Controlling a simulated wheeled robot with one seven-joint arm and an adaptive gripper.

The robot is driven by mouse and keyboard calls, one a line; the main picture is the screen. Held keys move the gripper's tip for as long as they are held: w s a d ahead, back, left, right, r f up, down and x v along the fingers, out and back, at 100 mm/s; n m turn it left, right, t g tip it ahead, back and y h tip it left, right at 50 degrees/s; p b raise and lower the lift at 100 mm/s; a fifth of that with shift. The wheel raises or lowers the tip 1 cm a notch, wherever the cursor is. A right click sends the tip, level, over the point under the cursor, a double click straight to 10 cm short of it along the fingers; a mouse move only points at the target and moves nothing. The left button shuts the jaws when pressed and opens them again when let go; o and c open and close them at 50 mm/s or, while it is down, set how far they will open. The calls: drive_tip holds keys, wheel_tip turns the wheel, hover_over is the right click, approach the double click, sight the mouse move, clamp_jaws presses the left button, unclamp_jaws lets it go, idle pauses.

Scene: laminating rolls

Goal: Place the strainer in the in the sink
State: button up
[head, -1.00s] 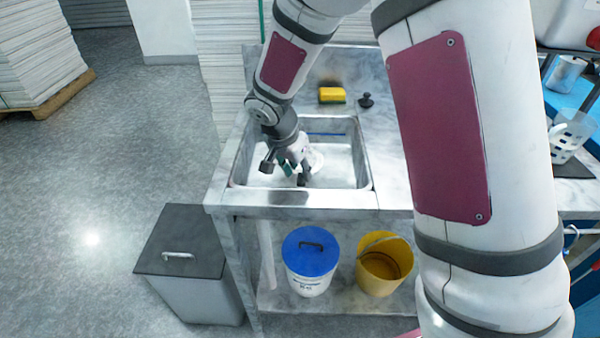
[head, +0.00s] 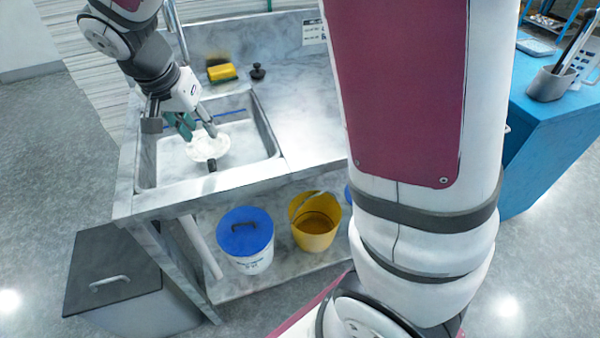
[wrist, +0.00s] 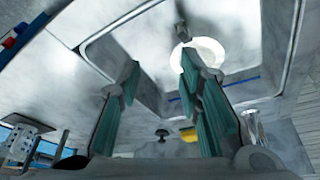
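The strainer looks like a pale round bowl (head: 207,146) with a short dark handle toward the front. It lies inside the metal sink (head: 165,172), and it also shows in the wrist view (wrist: 207,50). My gripper (head: 200,136) is over the sink, at the strainer's back left in the head view. In the wrist view, the teal-padded fingers of my gripper (wrist: 160,62) are spread with nothing between them. The right finger overlaps the edge of the bowl in that picture; I cannot tell whether it touches.
A yellow sponge (head: 222,72) and a black plug (head: 258,72) sit on the counter behind the sink. The marble counter (head: 300,115) right of the sink is clear. A blue-lidded bucket (head: 246,250) and a yellow bucket (head: 315,230) stand below. A grey bin (head: 110,280) is at front left.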

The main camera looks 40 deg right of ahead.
drive_tip(key=s+d+r+n+y, duration=0.1)
drive_tip(key=s+r+n, duration=0.1)
drive_tip(key=s, duration=0.8)
drive_tip(key=s+d+r+n+y, duration=0.1)
drive_tip(key=s+r+n, duration=0.2)
drive_tip(key=s, duration=0.6)
drive_tip(key=s+d+r+n+y, duration=0.1)
drive_tip(key=s+n, duration=0.3)
drive_tip(key=s, duration=0.6)
drive_tip(key=shift+s+d+r, duration=0.3)
drive_tip(key=shift+d+r, duration=0.25)
drive_tip(key=shift+r, duration=0.1)
drive_tip(key=shift+r, duration=0.1)
